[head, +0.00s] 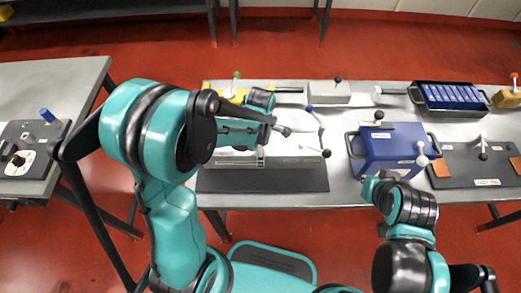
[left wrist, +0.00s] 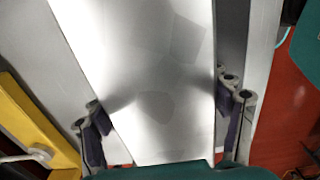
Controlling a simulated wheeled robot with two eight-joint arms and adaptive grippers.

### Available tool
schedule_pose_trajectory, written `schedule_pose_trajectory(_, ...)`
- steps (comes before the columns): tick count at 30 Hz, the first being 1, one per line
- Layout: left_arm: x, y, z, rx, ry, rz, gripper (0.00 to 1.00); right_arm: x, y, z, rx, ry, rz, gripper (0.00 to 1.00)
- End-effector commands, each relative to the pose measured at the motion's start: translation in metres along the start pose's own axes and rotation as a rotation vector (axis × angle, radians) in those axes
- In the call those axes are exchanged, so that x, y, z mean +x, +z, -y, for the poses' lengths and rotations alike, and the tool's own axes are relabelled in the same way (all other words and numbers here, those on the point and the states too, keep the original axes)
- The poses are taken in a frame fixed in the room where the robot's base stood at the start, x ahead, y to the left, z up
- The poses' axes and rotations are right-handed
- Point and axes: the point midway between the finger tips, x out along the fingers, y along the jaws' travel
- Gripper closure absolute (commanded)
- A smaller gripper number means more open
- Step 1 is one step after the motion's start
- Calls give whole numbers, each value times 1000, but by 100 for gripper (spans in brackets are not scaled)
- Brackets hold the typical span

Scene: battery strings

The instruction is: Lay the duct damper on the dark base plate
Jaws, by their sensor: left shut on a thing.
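The duct damper, a pale grey metal body (head: 292,161), shows in the head view below my left gripper (head: 262,128). In the left wrist view its smooth metal face (left wrist: 155,70) fills the space between the two fingers of my left gripper (left wrist: 163,122), which is shut on it. The dark base plate (head: 265,183) lies on the bench under and in front of the damper. I cannot tell whether the damper touches it. My right arm is at the lower right, its gripper (head: 372,186) beside the blue box and its fingers unclear.
The blue box (head: 390,155) with handles stands right of the base plate. A dark plate (head: 465,168) with orange pads lies further right. A dark tray of blue cells (head: 450,97) and a grey block (head: 328,93) are behind. A side table (head: 60,85) stands left.

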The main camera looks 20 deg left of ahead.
Motion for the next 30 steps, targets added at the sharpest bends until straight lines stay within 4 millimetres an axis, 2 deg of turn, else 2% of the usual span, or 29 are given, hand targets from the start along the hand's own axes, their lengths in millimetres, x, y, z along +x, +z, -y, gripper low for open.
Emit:
schedule_pose_trajectory(18, 11, 0, 0, 0, 0, 0, 83, 8, 6, 0, 0, 0, 0, 100)
schedule_pose_trajectory(19, 11, 0, 0, 0, 0, 0, 18, 8, 6, 0, 0, 0, 0, 100)
schedule_pose_trajectory(21, 10, 0, 0, 0, 0, 0, 0, 8, 6, 0, 0, 0, 0, 100)
schedule_pose_trajectory(30, 11, 0, 0, 0, 0, 0, 0, 8, 6, 0, 0, 0, 0, 100)
